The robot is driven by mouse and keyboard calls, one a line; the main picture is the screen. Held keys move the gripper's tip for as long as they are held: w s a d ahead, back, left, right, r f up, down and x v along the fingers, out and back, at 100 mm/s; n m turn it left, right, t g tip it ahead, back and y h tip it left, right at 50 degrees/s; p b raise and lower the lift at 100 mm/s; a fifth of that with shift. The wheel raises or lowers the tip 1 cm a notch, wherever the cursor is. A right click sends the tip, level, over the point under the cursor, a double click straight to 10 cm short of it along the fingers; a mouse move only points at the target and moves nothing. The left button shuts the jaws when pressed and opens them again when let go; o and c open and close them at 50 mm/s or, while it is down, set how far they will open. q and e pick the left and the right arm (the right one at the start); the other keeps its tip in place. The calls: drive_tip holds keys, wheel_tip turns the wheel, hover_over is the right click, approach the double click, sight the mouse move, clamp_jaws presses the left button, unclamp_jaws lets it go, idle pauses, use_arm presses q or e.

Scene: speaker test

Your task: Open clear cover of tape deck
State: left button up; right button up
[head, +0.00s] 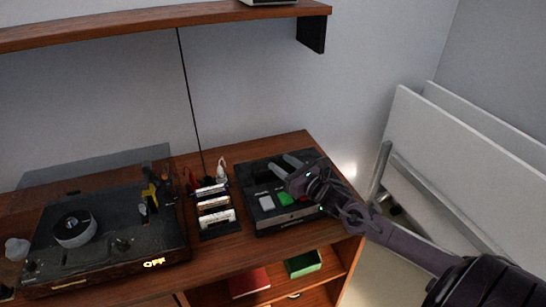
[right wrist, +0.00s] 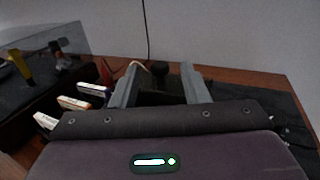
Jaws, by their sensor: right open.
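The black tape deck (head: 250,185) sits at the right end of the wooden cabinet top. Its front part has a grey button (head: 266,203) and a green button (head: 284,198). My right gripper (head: 285,166) reaches in from the right over the deck, its two fingers apart and nothing visible between them. In the right wrist view the gripper (right wrist: 158,82) also shows its fingers spread above the dark deck area. I cannot make out the clear cover or its position; my gripper hides part of the deck. Whether the fingers touch the deck is unclear. My left gripper is not in view.
A rack of cassettes (head: 214,215) stands just left of the deck. Further left is a turntable (head: 110,245) with its clear lid raised and "OFF" lit. A wooden shelf (head: 160,20) hangs above. White panels (head: 440,150) lean at the right.

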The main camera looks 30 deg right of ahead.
sight(276, 160)
drive_tip(key=w, duration=0.2)
drive_tip(key=shift+w+a, duration=0.2)
drive_tip(key=shift+w, duration=0.15)
drive_tip(key=shift+w+a, duration=0.15)
drive_tip(key=shift+w, duration=0.65)
drive_tip(key=shift+c, duration=0.7)
drive_tip(key=c, duration=0.5)
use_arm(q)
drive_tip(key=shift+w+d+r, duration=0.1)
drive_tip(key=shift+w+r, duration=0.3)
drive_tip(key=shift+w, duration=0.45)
use_arm(e)
clamp_jaws()
